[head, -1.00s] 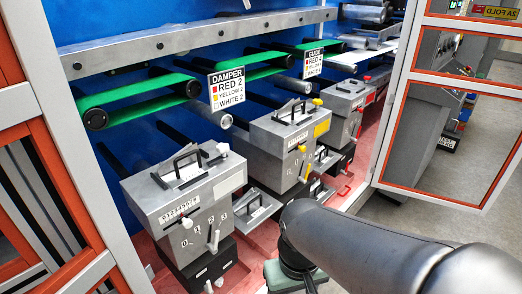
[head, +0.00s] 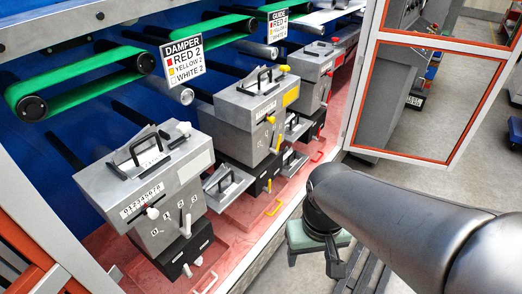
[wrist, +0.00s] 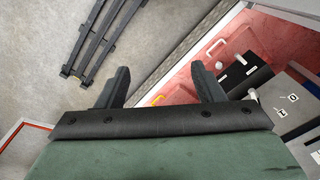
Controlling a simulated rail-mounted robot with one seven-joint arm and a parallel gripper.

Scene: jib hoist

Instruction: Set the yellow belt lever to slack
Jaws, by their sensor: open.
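The middle grey machine (head: 246,104), with a yellow panel, carries a yellow-tipped lever (head: 271,120) on its upper front. A short yellow lever (head: 270,185) shows on the black box below it. Dial letters there are too small to read, so I cannot tell either lever's marked setting. My gripper (wrist: 160,86) is open and empty, its two dark fingers apart. In the head view it hangs right of the machines over the grey floor, apart from both levers. In the wrist view, a yellow floor handle (wrist: 157,100) shows between the fingers, beyond the gripper.
A nearer grey machine (head: 145,185) has white levers; a farther one (head: 318,65) has red parts. A sign (head: 183,60) reads DAMPER, RED 2, YELLOW 2, WHITE 2. An orange-edged door frame (head: 425,100) stands right.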

